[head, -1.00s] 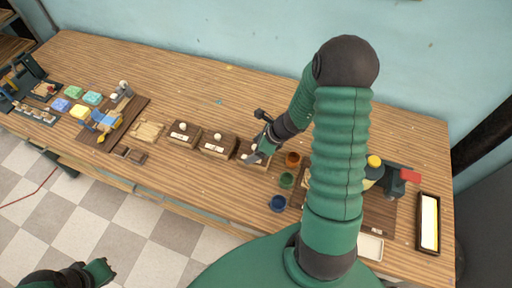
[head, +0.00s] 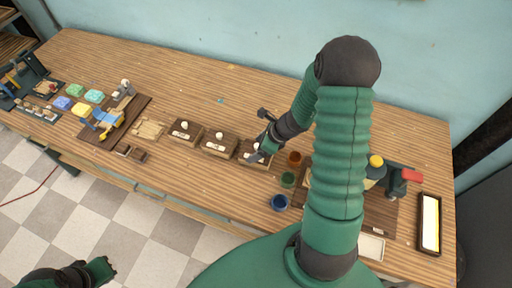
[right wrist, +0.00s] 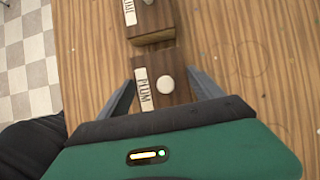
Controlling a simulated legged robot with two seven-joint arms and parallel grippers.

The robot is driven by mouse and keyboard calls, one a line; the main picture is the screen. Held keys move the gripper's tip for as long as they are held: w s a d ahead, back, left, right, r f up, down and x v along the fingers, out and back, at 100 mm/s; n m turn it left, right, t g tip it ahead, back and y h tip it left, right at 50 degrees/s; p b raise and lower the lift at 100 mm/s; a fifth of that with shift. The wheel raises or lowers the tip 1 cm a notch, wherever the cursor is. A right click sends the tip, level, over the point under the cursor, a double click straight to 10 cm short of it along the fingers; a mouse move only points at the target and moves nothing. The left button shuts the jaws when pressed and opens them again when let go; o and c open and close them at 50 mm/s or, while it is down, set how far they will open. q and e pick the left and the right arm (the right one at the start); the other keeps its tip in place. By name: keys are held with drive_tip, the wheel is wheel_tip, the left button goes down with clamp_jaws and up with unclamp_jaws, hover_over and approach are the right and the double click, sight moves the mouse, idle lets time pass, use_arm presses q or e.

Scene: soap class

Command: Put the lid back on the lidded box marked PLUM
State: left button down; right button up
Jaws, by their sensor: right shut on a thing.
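The dark wooden lid (right wrist: 172,66) with a round white knob (right wrist: 165,86) is between the two fingers of my right gripper (right wrist: 161,77), which is shut on it. The lid is over the box marked PLUM (right wrist: 143,92), whose white label faces left in the right wrist view. I cannot tell whether the lid rests fully on the box. In the head view my right gripper (head: 258,137) is at the right-hand box of a row of three, and its arm hides part of the table.
Two similar knobbed boxes (head: 219,146) (head: 185,133) stand close to the left. The table behind the boxes is clear.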

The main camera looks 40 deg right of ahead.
drive_tip(key=shift+f, duration=0.1)
idle(0.6)
drive_tip(key=o, duration=1.5)
drive_tip(key=shift+o, duration=0.2)
wheel_tip(320, 180, up, 7)
drive_tip(key=p, duration=0.6)
drive_tip(key=shift+c, duration=0.4)
clamp_jaws()
